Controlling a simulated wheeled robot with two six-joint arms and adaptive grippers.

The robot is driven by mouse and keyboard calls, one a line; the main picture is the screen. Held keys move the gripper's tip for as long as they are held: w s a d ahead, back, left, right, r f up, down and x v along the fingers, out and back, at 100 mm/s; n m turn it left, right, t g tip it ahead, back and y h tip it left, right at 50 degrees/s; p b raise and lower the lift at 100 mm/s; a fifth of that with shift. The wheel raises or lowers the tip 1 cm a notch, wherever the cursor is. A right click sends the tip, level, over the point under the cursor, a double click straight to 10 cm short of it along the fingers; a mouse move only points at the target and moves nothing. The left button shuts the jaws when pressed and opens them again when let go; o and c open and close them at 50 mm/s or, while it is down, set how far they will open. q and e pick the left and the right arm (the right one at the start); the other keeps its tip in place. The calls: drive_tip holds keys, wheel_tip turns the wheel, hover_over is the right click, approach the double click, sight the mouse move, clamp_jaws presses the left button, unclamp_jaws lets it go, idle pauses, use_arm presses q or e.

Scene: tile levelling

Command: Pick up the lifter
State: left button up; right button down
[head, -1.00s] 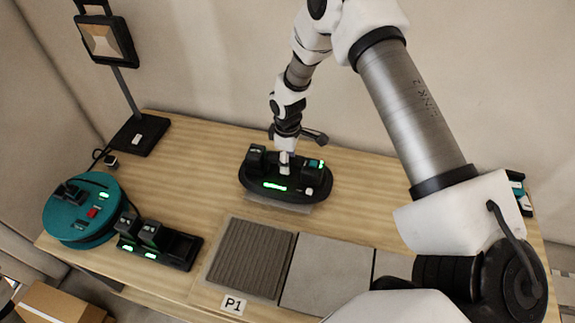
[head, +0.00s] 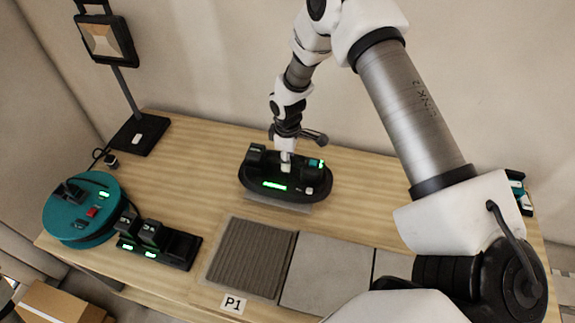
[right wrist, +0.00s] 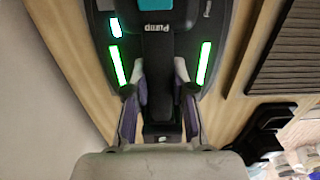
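The lifter (head: 316,187) is a black oval device with a lit green strip on its front and a raised handle bar. It sits at the middle of the table, over a thin grey plate (head: 290,207). My right gripper (head: 286,168) points down at its middle. In the right wrist view my right gripper (right wrist: 161,80) has one finger on each side of the black handle marked "Pump", and both look pressed against it. The lifter (right wrist: 190,18) shows two green light bars there. My left gripper is not in view.
A teal round device (head: 80,222) and a black charger dock (head: 183,250) stand at the left. A lamp (head: 140,133) stands at the back left. A ribbed square (head: 250,262) and grey tiles (head: 327,275) lie in front. The wooden table (head: 200,160) is clear left of the lifter.

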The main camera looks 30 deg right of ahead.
drive_tip(key=shift+w+r, duration=0.1)
drive_tip(key=shift+r, duration=0.05)
drive_tip(key=shift+r, duration=0.15)
drive_tip(key=shift+w+r, duration=0.1)
drive_tip(key=shift+r, duration=0.1)
drive_tip(key=shift+r+b, duration=0.75)
drive_tip(key=shift+r, duration=0.75)
drive_tip(key=s+a+r+b, duration=0.1)
drive_tip(key=s+a, duration=0.3)
drive_tip(key=s, duration=0.3)
drive_tip(key=s+a+r+b, duration=0.1)
drive_tip(key=s+a+b, duration=0.1)
drive_tip(key=s+a, duration=0.35)
wheel_tip(320, 180, up, 7)
drive_tip(key=s+d+p, duration=0.1)
drive_tip(key=p, duration=0.6)
drive_tip(key=shift+s+d+f, duration=0.15)
drive_tip(key=shift+s+f, duration=0.05)
drive_tip(key=shift+s, duration=0.1)
